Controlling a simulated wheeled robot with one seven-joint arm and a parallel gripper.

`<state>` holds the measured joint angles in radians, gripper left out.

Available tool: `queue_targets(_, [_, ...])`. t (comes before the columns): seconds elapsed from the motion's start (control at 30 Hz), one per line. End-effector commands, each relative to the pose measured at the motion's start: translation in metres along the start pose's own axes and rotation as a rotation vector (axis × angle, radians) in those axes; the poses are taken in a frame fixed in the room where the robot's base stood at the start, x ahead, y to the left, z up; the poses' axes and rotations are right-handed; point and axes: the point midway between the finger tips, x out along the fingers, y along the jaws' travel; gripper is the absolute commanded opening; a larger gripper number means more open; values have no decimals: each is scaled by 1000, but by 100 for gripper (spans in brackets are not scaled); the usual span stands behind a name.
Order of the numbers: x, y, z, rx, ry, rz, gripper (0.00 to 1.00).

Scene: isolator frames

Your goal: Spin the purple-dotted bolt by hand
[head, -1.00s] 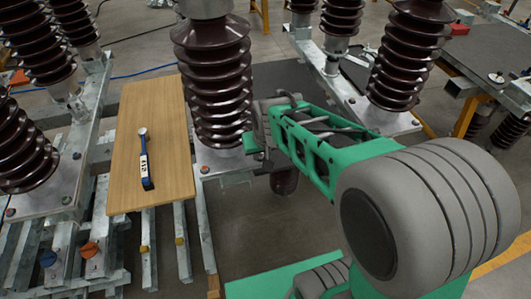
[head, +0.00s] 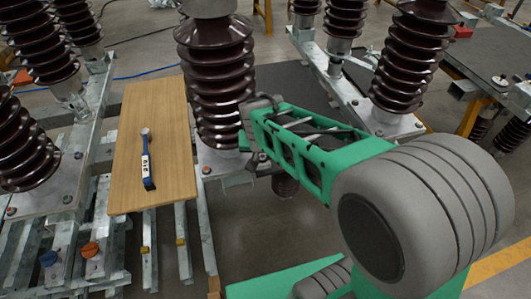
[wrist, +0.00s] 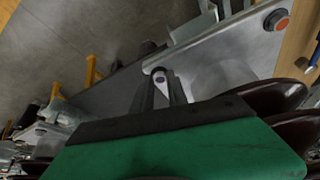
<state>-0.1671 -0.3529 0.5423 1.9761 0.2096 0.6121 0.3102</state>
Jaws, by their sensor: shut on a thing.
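The bolt with a purple dot (wrist: 160,77) shows in the wrist view at the tips of my gripper (wrist: 161,88), on a grey metal base plate. My gripper's narrow fingers are shut on it. The lower part of the bolt is hidden by the fingers. In the head view my green arm reaches to the foot of the central brown insulator (head: 215,85), and my arm hides the fingertips and the bolt there.
A torque wrench (head: 147,165) with a blue handle lies on a wooden board (head: 125,190) to the left. A red-orange-dotted bolt (wrist: 277,20) stands on the same plate. Brown ribbed insulators stand close around my arm. Metal rails and several coloured bolts lie at the lower left.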

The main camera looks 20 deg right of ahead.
Motion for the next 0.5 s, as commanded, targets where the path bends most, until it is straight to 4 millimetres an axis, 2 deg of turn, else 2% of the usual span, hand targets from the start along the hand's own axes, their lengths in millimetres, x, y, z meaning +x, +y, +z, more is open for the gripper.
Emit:
queue_targets(0.03, [-2,-1,-4,1,9,-4,0])
queue_targets(0.07, [-2,-1,-4,1,9,-4,21])
queue_targets(0.1, [-2,-1,-3,1,9,-3,25])
queue_targets(0.3, [-1,-1,-2,0,5,-2,41])
queue_targets(0.5, [-1,-1,-1,-1,3,-1,41])
